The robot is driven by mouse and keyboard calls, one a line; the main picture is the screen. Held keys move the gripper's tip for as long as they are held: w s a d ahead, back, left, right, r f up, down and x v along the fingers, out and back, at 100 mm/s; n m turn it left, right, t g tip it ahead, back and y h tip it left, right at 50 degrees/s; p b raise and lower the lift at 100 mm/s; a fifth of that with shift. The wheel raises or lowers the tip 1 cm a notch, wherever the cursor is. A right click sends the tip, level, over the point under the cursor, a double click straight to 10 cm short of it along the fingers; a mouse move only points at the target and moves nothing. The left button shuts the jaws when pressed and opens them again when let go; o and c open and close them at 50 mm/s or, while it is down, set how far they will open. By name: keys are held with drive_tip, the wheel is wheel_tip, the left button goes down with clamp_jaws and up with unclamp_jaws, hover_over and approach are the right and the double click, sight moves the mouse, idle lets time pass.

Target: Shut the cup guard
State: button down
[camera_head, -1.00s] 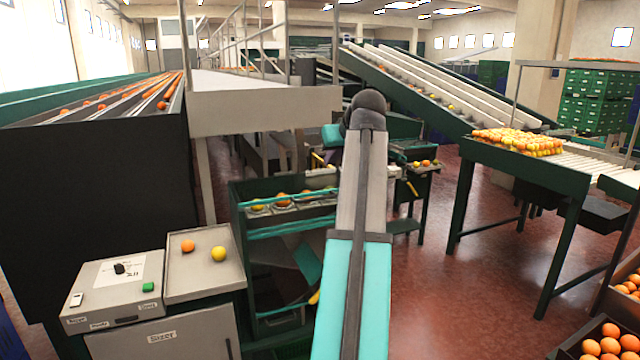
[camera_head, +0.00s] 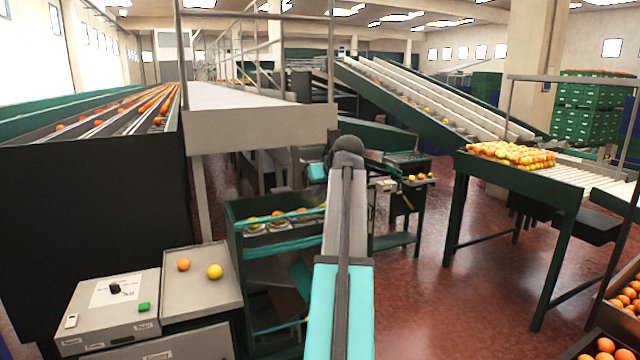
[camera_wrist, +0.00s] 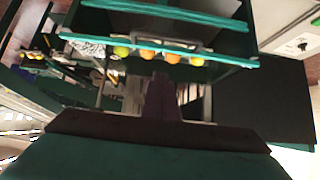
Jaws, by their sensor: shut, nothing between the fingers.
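A green machine frame (camera_head: 237,238) stands left of my arm in the head view, with a row of cups holding yellow and orange fruit (camera_head: 278,216). A teal bar (camera_head: 262,221), which looks like the cup guard, runs along the cups. A second teal rail is lower. In the wrist view a teal bar (camera_wrist: 228,61) crosses beside the row of fruit (camera_wrist: 147,54), with another teal rail above. I cannot tell how far the guard is closed. My gripper (camera_wrist: 161,80) is shut and empty, pointing toward the fruit row. In the head view my arm hides its fingers.
A sizer control box (camera_head: 110,305) with a black knob and green button stands at front left, beside a tray (camera_head: 228,286) with two fruits. A roller table (camera_head: 570,177) stands at right. Orange crates (camera_head: 612,318) are at front right. Red floor is clear between.

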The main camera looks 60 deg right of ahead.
sight(317, 218)
drive_tip(key=shift+w+d+f+p, duration=0.15)
drive_tip(key=shift+w+f+p, duration=0.2)
drive_tip(key=shift+f, duration=0.55)
drive_tip(key=shift+w+d+f+p, duration=0.15)
drive_tip(key=shift+f+p, duration=0.3)
drive_tip(key=shift+f, duration=0.4)
drive_tip(key=shift+w+d+f+p, duration=0.2)
drive_tip(key=shift+f+p, duration=0.2)
drive_tip(key=shift+f, duration=0.5)
drive_tip(key=shift+t, duration=0.3)
drive_tip(key=f+b, duration=0.4)
drive_tip(key=b, duration=0.1)
drive_tip(key=shift+s+a+f, duration=0.25)
drive_tip(key=shift+s+f, duration=0.05)
drive_tip(key=shift+f, duration=0.2)
drive_tip(key=shift+s, duration=0.1)
drive_tip(key=shift+a, duration=0.1)
